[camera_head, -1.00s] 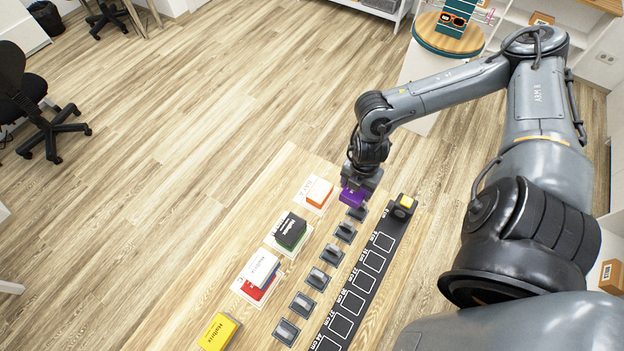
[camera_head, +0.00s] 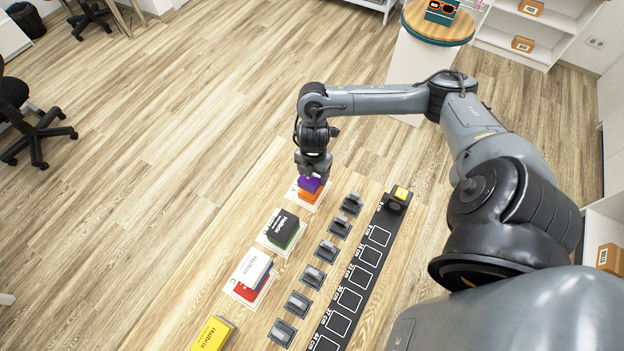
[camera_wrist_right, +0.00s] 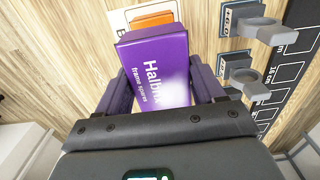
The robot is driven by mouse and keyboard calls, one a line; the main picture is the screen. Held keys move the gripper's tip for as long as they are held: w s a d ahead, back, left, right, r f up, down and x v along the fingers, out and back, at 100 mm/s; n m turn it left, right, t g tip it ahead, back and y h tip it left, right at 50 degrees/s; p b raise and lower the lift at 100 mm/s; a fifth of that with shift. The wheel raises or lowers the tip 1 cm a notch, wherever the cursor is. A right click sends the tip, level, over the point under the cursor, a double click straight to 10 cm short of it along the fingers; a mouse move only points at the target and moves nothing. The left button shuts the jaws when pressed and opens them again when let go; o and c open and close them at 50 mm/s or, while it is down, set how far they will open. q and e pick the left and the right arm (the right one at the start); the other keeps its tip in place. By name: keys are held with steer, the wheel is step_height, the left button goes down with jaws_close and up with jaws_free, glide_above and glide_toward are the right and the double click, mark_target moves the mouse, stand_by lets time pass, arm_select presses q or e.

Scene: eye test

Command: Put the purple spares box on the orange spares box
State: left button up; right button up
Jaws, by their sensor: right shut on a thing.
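The purple spares box (camera_head: 309,185) is held by my right gripper (camera_head: 313,176) at the far end of the table. The right wrist view shows the gripper shut around the sides of the purple box (camera_wrist_right: 155,62), its printed label facing the camera. The orange spares box (camera_head: 309,197) sits on a white card directly below the purple box. Only a strip of the orange box (camera_wrist_right: 152,19) shows in the right wrist view, past the purple box's far edge. I cannot tell if the two boxes touch. My left gripper is not in view.
Toward the near left stand a black box on a green one (camera_head: 283,231), a white box on others (camera_head: 254,268) and a yellow box (camera_head: 213,334). A row of grey holders (camera_head: 327,251) and a black marked strip (camera_head: 357,276) lie to the right.

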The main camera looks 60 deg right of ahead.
mark_target(312, 179)
steer(key=shift+w+f, duration=0.2)
steer(key=shift+w, duration=0.05)
steer(key=shift+f, duration=0.4)
step_height(312, 179, down, 3)
steer(key=shift+s+r+b, duration=0.1)
steer(key=shift+b, duration=0.55)
steer(key=shift+d+f, duration=0.1)
steer(key=shift+f, duration=0.15)
steer(key=o, duration=1.1)
